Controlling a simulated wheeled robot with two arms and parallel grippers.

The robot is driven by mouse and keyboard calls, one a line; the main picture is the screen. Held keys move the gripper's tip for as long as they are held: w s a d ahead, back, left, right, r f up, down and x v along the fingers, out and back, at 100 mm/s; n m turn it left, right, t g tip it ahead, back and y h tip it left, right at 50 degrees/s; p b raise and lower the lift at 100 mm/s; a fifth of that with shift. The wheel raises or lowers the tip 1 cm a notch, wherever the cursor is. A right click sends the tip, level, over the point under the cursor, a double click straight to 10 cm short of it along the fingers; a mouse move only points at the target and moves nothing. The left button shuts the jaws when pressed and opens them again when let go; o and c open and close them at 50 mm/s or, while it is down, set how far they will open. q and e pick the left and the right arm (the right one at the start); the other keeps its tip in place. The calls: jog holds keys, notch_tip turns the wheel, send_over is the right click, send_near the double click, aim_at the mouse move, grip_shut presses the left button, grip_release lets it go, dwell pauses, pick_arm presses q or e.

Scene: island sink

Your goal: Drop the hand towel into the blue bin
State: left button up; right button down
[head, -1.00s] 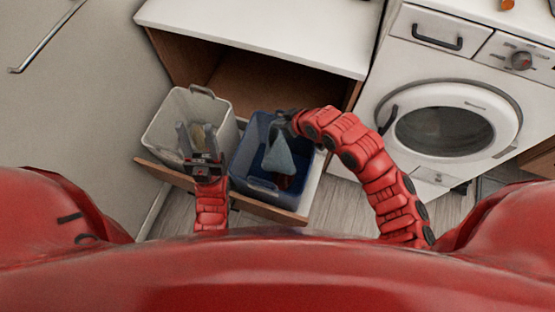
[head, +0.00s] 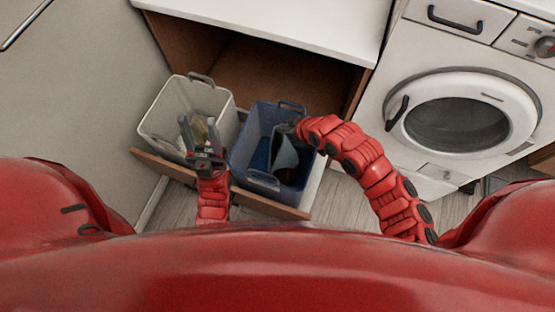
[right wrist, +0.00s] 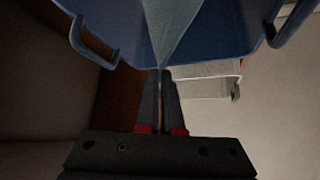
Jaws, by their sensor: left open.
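The grey-blue hand towel (head: 284,152) hangs from my right gripper (head: 291,127), inside the outline of the blue bin (head: 241,154) in the head view. In the right wrist view, the fingers of my right gripper (right wrist: 161,72) are close together with the towel (right wrist: 172,30) pinched at their tips. The blue bin (right wrist: 105,22) lies beyond them there. Whether the towel touches the bin's bottom cannot be told. My left gripper (head: 198,122) is open and empty in front of or over the white bin (head: 160,118).
Both bins stand side by side in a pulled-out wooden drawer (head: 285,209) below a white counter (head: 285,27). The white bin holds some yellowish items. A washing machine (head: 400,75) stands to the right. Bare floor (head: 338,200) shows right of the drawer.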

jog(key=c, duration=1)
grip_release()
jog(key=shift+o, duration=0.2)
jog(key=o, duration=1)
jog(key=shift+c, duration=0.2)
notch_tip(320, 180, up, 6)
jog(key=s+d+g+h+p, duration=0.1)
jog(key=g+h+p, duration=0.2)
jog(key=p, duration=0.1)
jog(key=shift+s+d+p, duration=0.3)
jog(key=shift+d+p, duration=0.05)
